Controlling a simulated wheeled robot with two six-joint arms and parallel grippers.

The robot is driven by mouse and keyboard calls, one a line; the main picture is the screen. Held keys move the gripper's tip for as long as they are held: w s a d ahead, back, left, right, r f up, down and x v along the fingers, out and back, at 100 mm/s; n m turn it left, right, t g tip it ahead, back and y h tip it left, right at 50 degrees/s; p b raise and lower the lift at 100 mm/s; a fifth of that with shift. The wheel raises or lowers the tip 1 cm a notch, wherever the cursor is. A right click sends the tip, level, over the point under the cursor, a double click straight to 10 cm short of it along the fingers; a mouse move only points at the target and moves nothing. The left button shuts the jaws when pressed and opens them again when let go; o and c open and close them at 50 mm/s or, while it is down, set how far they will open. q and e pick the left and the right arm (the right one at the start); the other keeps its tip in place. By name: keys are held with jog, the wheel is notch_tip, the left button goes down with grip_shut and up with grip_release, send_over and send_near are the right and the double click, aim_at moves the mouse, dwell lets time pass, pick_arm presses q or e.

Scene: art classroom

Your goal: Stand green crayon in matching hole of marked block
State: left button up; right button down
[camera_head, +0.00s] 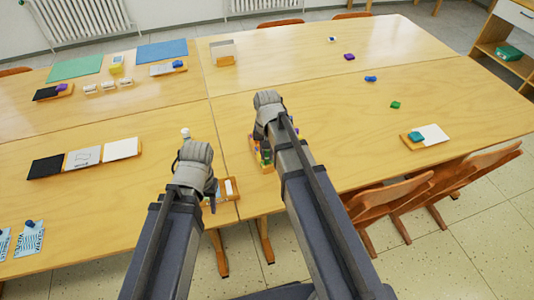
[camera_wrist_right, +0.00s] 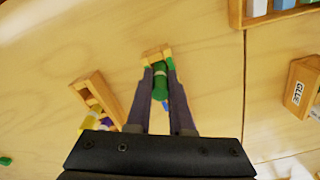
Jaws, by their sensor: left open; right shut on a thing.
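The green crayon (camera_wrist_right: 160,88) is between the fingers of my right gripper (camera_wrist_right: 159,68) in the right wrist view. The gripper is shut on it. A small light wooden block (camera_wrist_right: 156,53) lies right at the fingertips, with green showing beside it. I cannot tell whether the crayon touches it or is in a hole. A longer wooden holder (camera_wrist_right: 92,88) with yellow and purple pieces stands to the left. In the head view my right arm hides most of this spot. My left gripper (camera_head: 211,201) is open near the table's front edge.
A wooden box marked GLUE (camera_wrist_right: 303,88) and a tray edge (camera_wrist_right: 270,18) are at the right of the wrist view. In the head view, a small white bottle (camera_head: 186,133) stands near my left gripper. The right tabletop is mostly clear around a green piece (camera_head: 395,105).

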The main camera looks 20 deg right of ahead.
pick_arm(q)
jog(key=shift+f+b, duration=0.3)
jog(key=shift+f, duration=0.05)
pick_arm(e)
jog(key=shift+f, duration=0.35)
dwell(0.6)
jog(key=c, duration=0.7)
grip_release()
jog(key=shift+o, duration=1.1)
pick_arm(q)
jog(key=shift+r, duration=0.15)
pick_arm(e)
jog(key=shift+r, duration=0.1)
jog(key=shift+r+p, duration=2.95)
jog(key=shift+p, duration=0.1)
pick_arm(q)
notch_tip(320, 180, up, 6)
jog(key=shift+f, duration=0.1)
